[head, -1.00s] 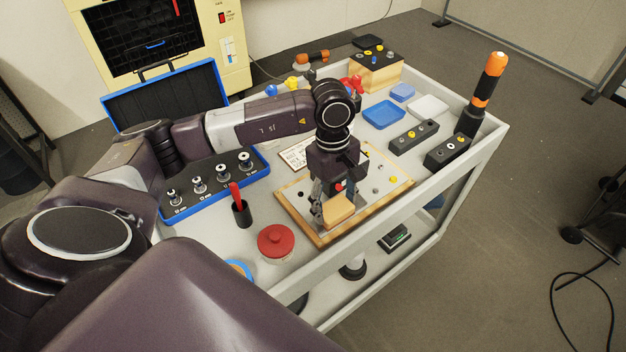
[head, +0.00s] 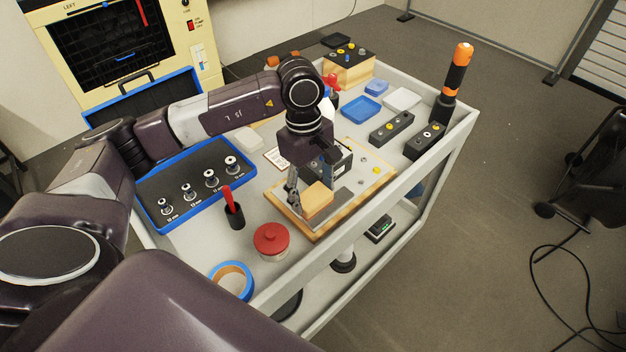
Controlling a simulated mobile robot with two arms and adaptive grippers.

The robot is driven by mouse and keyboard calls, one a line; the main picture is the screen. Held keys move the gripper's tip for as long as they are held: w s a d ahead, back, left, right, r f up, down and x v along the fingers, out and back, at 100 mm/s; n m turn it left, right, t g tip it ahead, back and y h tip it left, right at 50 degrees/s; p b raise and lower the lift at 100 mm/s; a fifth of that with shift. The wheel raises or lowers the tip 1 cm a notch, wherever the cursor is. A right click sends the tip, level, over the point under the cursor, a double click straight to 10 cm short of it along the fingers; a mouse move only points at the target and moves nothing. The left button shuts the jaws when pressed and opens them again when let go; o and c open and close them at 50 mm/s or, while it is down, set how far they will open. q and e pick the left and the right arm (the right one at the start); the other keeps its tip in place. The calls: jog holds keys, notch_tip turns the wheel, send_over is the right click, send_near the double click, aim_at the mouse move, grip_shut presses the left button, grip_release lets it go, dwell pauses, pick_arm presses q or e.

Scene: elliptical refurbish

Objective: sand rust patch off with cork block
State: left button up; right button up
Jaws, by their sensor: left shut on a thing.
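My left gripper (head: 307,190) points down over the wooden board and is shut on the tan cork block (head: 318,202). The block sits on or just above a grey metal plate (head: 343,200) on the wooden board (head: 377,191); I cannot tell whether it touches. The rust patch cannot be made out; the block and gripper may cover it. My right gripper is not in view.
A red-lidded jar (head: 271,239), a black cup (head: 234,216) with a red handle, and a blue socket tray (head: 180,222) stand left of the board. Black blocks (head: 392,128), a blue dish (head: 361,111) and an orange-tipped tool (head: 455,80) stand to the right.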

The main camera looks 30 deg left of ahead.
pick_arm(q)
jog(key=shift+r+p, duration=0.4)
jog(key=shift+r, duration=0.85)
